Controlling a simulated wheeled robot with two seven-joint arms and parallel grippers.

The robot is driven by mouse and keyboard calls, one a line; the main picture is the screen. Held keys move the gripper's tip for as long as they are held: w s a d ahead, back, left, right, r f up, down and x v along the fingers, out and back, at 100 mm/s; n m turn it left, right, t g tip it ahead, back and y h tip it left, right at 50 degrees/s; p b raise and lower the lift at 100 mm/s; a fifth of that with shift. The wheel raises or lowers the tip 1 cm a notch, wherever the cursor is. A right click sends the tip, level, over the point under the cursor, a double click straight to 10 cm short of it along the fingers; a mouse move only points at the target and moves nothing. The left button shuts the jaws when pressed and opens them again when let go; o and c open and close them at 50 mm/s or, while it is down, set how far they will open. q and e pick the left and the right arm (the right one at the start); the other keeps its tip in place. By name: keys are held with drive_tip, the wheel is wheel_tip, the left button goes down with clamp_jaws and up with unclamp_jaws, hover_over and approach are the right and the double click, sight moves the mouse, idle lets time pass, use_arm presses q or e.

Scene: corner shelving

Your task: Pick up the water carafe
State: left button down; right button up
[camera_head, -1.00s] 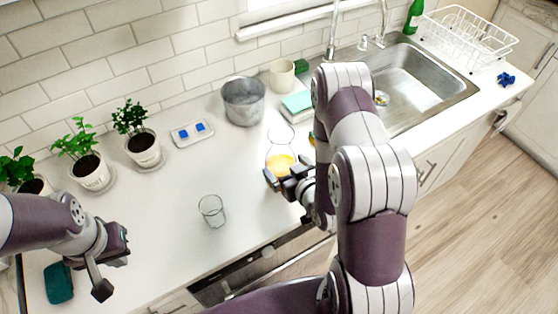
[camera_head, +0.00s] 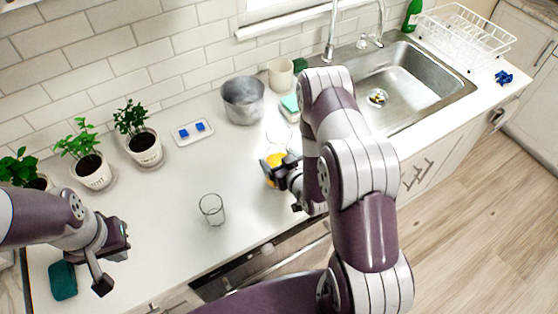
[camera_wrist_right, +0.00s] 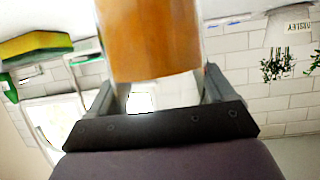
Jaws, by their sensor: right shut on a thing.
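The water carafe is a clear glass vessel with orange liquid (camera_head: 273,160) low in it, at the middle of the counter in the head view. My right gripper (camera_head: 281,171) is shut on it from the near side. In the right wrist view the orange-filled glass (camera_wrist_right: 150,40) fills the space between the two fingers (camera_wrist_right: 158,92). Whether its base touches the counter is hidden.
An empty glass (camera_head: 212,210) stands left of the carafe. A metal pot (camera_head: 243,100), a cream cup (camera_head: 281,75) and a teal-topped box (camera_head: 290,104) are behind it. Potted plants (camera_head: 144,148) line the left wall. The sink (camera_head: 420,85) is at right.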

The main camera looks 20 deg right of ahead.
sight(279, 150)
drive_tip(key=shift+d+r, duration=0.1)
drive_tip(key=shift+r, duration=0.1)
drive_tip(key=shift+r, duration=0.2)
drive_tip(key=shift+w+r+b, duration=0.1)
drive_tip(key=shift+r+b, duration=0.25)
drive_tip(key=shift+r, duration=1.3)
drive_tip(key=w+d+r+b, duration=0.3)
drive_tip(key=d+r, duration=0.4)
drive_tip(key=d, duration=0.4)
drive_tip(key=shift+w, duration=0.15)
drive_tip(key=shift+d, duration=0.1)
